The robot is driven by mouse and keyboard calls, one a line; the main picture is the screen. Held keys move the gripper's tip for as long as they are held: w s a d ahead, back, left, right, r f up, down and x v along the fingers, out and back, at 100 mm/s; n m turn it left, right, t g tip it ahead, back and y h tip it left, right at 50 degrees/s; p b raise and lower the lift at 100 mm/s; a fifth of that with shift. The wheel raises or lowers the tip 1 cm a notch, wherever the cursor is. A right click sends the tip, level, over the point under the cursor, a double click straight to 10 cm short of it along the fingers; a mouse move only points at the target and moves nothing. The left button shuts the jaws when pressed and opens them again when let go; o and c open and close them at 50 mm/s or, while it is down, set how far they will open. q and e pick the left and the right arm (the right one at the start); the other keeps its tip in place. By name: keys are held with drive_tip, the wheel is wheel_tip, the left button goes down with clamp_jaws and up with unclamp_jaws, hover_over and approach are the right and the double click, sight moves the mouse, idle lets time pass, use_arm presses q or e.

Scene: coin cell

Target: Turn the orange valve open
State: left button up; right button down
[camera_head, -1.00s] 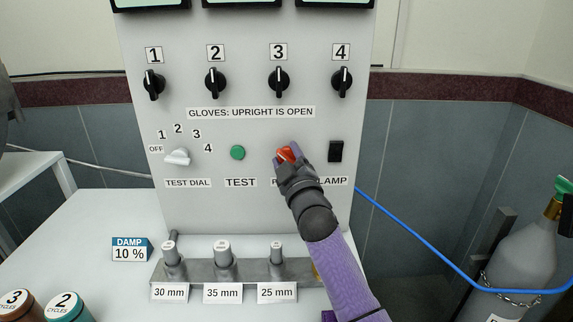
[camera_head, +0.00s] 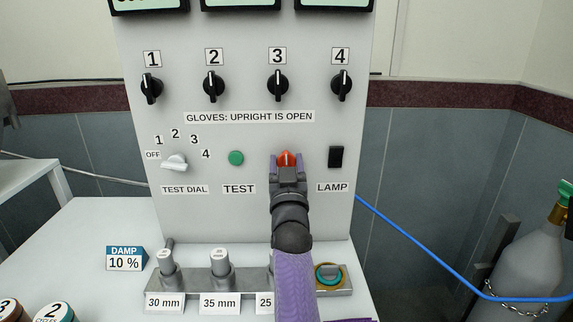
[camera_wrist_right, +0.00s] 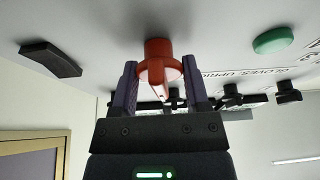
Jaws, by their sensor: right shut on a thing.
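The orange valve (camera_head: 286,158) is on the grey panel, between the green test button and the lamp switch. My right gripper (camera_head: 286,164) reaches up to it from below and is shut on it, with one purple finger on each side. In the right wrist view the valve (camera_wrist_right: 158,68) sits between the two fingers of the right gripper (camera_wrist_right: 158,92), with a pale line on its handle. The label under the valve is hidden by my gripper. My left gripper is not in view.
The green test button (camera_head: 236,158) and black lamp switch (camera_head: 336,157) flank the valve. Several black knobs sit above. A metal rack (camera_head: 190,279) with rods and a round teal-capped piece (camera_head: 329,273) stands below. A blue hose (camera_head: 420,246) runs to a gas cylinder (camera_head: 531,258) at right.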

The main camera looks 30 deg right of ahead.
drive_tip(key=shift+f+m+h, duration=0.1)
drive_tip(key=shift+m+h, duration=0.2)
drive_tip(key=shift+m, duration=0.2)
drive_tip(key=shift+c, duration=0.4)
unclamp_jaws()
